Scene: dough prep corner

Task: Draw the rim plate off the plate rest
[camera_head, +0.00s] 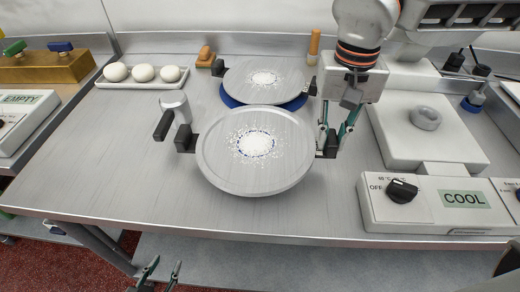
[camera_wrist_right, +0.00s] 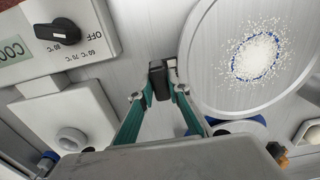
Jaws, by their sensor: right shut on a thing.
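A round grey plate with a raised edge, which I take as the rim plate (camera_head: 218,165), is at the table's middle, with white grains over a blue mark at its centre. It has a black grip block (camera_head: 185,139) at the left and another at the right. My right gripper (camera_head: 329,142) is shut on the right block, also seen in the right wrist view (camera_wrist_right: 160,83). A second grained plate (camera_head: 290,75) lies behind on a blue round base (camera_head: 296,104), perhaps the plate rest. What lies under the front plate is hidden. My left gripper (camera_head: 162,270) is open and empty at the bottom.
A silver post with a black lever (camera_head: 175,106) stands close left of the front plate. An egg tray (camera_head: 150,84) is back left. A white device with a knob and COOL label (camera_head: 464,199) is at the right. The table's front left is clear.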

